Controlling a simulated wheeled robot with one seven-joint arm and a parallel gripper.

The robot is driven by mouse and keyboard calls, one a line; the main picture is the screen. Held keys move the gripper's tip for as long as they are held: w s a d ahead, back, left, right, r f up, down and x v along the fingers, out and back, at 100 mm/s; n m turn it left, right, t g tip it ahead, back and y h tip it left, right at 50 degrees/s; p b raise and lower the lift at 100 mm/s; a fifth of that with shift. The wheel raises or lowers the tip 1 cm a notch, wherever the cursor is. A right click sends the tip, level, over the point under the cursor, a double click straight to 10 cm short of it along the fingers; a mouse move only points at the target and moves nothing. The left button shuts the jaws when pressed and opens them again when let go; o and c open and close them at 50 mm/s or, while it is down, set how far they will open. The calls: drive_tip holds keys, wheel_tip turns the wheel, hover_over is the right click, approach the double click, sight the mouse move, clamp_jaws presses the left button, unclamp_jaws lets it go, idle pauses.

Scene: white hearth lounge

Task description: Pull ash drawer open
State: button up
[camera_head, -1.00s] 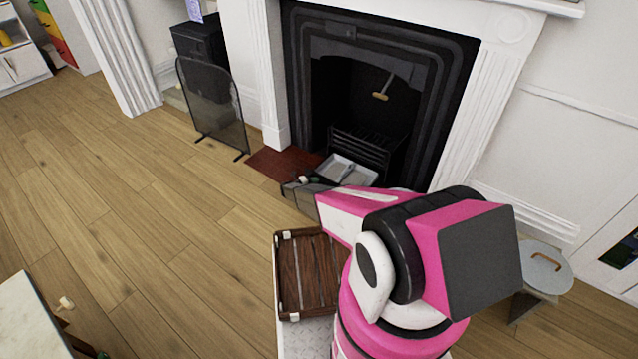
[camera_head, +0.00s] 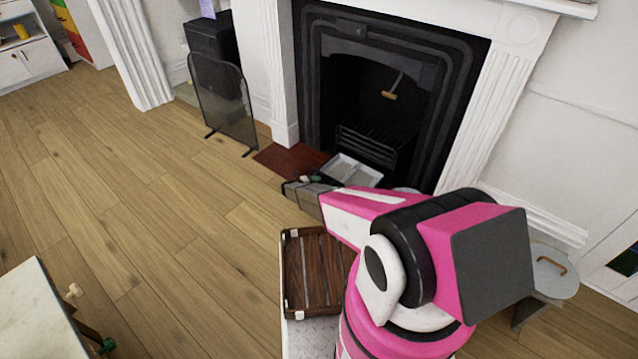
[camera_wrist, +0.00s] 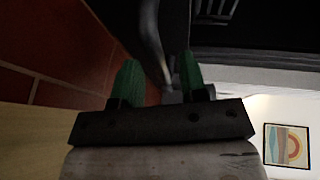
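The ash drawer (camera_head: 340,171) is a light grey, shallow tray with a divider, low at the front of the black fireplace under its grate, in the head view. My gripper (camera_head: 303,184) is low in front of it, at its left, partly hidden by my own arm. In the wrist view my gripper (camera_wrist: 160,88) shows two green fingertips set apart. A curved grey bar (camera_wrist: 152,42), perhaps the drawer's handle, runs down between them. Gaps seem to show on both sides of the bar. Contact is not clear.
A dark red hearth slab (camera_head: 290,160) lies before the fireplace. A mesh fire screen (camera_head: 224,105) stands left. A brown slatted tray (camera_head: 308,270) is nearer me. A marble-topped table (camera_head: 35,325) is at lower left, a small round table (camera_head: 555,275) at right. The wood floor at left is clear.

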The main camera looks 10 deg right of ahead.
drive_tip(key=v, duration=0.8)
drive_tip(key=shift+s+a, duration=0.1)
drive_tip(key=shift+a, duration=0.25)
wheel_tip(320, 180, up, 31)
drive_tip(key=n+t+y, duration=0.7)
drive_tip(key=n+y, duration=0.8)
drive_tip(key=n, duration=0.3)
drive_tip(key=s+d+r+n+g, duration=0.4)
drive_tip(key=s+d+r, duration=0.1)
drive_tip(key=s, duration=0.7)
drive_tip(key=s+d+r+n+g, duration=0.4)
drive_tip(key=s+d+r, duration=0.1)
drive_tip(key=s, duration=0.8)
drive_tip(key=s+d+r+n+g, duration=0.4)
drive_tip(key=s+d+r+g, duration=0.1)
drive_tip(key=s, duration=0.7)
drive_tip(key=shift+s+r+n, duration=0.3)
drive_tip(key=shift+s+r, duration=0.1)
drive_tip(key=shift+r, duration=0.45)
